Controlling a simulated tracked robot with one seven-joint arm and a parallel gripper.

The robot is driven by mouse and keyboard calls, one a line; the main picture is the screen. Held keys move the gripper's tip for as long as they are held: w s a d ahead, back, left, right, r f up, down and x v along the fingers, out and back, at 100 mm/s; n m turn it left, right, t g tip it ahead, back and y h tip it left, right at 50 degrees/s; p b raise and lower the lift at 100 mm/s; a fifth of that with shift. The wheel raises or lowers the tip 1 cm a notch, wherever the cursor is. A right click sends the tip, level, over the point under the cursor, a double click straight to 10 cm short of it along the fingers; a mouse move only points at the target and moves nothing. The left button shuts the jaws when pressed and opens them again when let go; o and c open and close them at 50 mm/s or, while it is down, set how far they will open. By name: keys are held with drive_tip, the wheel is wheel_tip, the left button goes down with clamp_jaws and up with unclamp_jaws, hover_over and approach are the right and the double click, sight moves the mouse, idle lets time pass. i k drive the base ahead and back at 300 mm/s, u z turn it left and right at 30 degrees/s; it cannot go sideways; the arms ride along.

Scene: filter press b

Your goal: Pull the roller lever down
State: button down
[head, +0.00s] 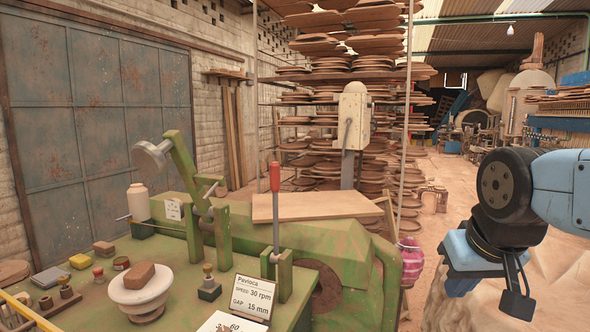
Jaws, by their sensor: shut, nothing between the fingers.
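An upright lever with a red handle (275,177) stands on a green bracket at the front of the green machine (330,250). Left of it a green arm (185,165) leans up to the left and ends in a grey round head (152,155). I cannot tell for certain which of the two is the roller lever. My gripper (517,303) is at the right, pointing down, well apart from both levers. Its dark fingers are shut and empty.
A white sign (252,297) stands before the red-handled lever. A white bowl (138,297) holding a brown block (139,275) stands on the green table, with small items to its left. A wooden board (312,206) lies behind the lever.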

sight(275, 175)
drive_tip(key=u, duration=0.1)
drive_tip(key=i, duration=0.95)
drive_tip(key=z, duration=0.1)
